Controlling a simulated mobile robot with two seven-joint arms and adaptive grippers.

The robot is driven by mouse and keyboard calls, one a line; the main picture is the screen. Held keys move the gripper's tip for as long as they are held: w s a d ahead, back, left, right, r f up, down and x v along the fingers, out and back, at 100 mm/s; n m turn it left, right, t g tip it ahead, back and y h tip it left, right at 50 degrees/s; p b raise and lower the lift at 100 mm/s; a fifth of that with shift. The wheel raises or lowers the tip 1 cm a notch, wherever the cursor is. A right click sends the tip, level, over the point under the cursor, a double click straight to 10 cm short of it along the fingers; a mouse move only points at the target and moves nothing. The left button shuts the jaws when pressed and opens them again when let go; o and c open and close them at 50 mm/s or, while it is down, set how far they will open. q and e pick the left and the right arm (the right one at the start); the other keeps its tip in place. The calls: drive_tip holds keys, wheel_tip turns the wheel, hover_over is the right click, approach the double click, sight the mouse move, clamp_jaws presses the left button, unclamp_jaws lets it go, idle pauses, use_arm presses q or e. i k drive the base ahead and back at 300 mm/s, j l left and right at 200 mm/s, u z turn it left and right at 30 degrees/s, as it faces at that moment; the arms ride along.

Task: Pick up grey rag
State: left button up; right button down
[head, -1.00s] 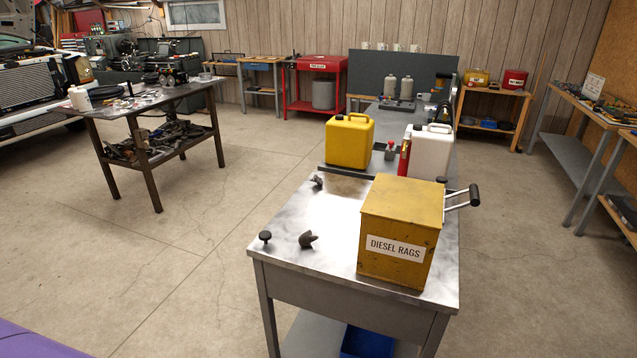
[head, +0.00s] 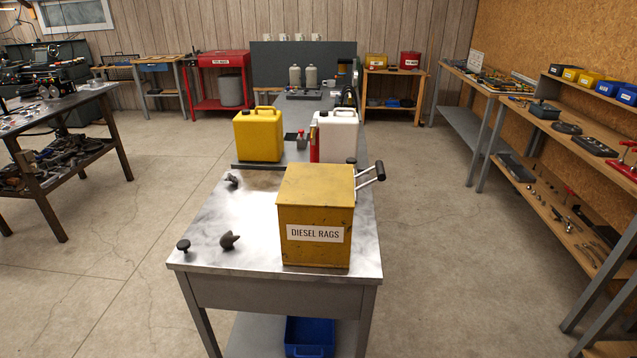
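No thing in view is clearly a grey rag. A small dark grey lump (head: 230,241), rounded with a pointed top, sits on the metal-topped table (head: 205,222) near its front left. A second small dark lump (head: 232,180) lies farther back at the table's left edge. I cannot tell whether either is cloth. A yellow box (head: 315,215) labelled DIESEL RAGS stands at the table's front right with its lid down; its inside is hidden. Neither of my grippers is in view.
A black knob (head: 183,246) stands at the table's front left corner. A yellow jerrycan (head: 258,136), a white jerrycan (head: 338,137) and a red cylinder (head: 313,143) stand behind the box. A blue bin (head: 309,336) is below. Open floor lies on both sides; shelves (head: 545,165) line the right.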

sight(230, 178)
drive_tip(key=i+j+z, duration=0.1)
drive_tip(key=j, duration=0.35)
drive_tip(key=i+j, duration=0.1)
drive_tip(key=j, duration=0.3)
drive_tip(key=j+z, duration=0.15)
drive_tip(key=j, duration=0.3)
drive_tip(key=i, duration=0.05)
